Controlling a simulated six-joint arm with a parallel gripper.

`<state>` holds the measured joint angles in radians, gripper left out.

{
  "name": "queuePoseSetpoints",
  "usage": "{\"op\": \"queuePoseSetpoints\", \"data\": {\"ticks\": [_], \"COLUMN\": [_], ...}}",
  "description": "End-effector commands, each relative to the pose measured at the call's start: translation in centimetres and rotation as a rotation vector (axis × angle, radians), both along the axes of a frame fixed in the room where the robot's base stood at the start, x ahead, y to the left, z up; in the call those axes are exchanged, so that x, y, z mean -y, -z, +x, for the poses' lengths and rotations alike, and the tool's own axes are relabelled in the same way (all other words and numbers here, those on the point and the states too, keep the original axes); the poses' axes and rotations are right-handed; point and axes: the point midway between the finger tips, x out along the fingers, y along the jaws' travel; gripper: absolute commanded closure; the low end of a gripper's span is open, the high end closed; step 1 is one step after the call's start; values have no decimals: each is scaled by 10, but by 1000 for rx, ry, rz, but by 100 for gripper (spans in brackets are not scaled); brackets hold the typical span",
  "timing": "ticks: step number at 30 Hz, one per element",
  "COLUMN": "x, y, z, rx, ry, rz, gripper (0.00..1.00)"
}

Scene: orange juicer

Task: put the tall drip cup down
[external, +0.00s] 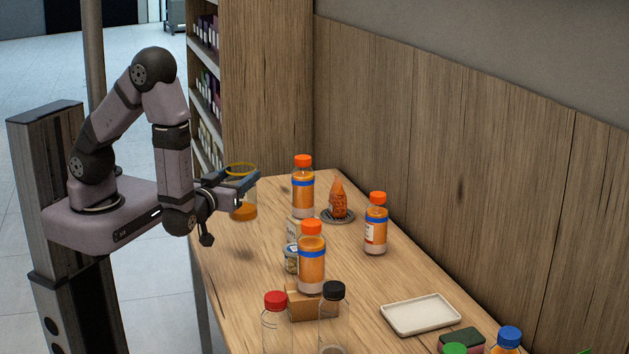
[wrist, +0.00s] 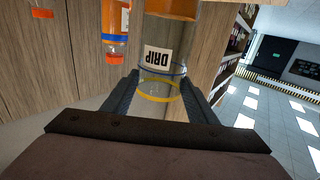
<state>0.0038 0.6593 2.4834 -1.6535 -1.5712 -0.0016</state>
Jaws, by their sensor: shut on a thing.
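The tall drip cup (external: 244,211) is clear with a yellow rim and orange liquid in its lower part. My gripper (external: 247,181) is shut on it near the rim and holds it above the table's far left end. In the wrist view the cup (wrist: 165,58) appears upside down between the two fingers of my gripper (wrist: 162,92), with a white DRIP label facing the camera. In the external view a shadow lies on the table below it, so the cup looks raised. The cup looks about upright.
An orange bottle (external: 303,190) stands right of the cup, with the orange juicer (external: 338,203) beside it. More bottles (external: 376,224) (external: 312,262) stand nearer. A white tray (external: 421,314) lies at the front right. The table (external: 225,285) is bare at its left side.

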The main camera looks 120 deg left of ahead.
Motion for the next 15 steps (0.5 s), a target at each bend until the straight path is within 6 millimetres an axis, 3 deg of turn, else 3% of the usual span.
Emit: {"op": "queuePoseSetpoints", "data": {"ticks": [10,15], "x": [0,0], "y": [11,28], "z": [0,0], "rx": [-1,-4], "ry": [0,1], "rz": [0,0], "gripper": [85,85]}}
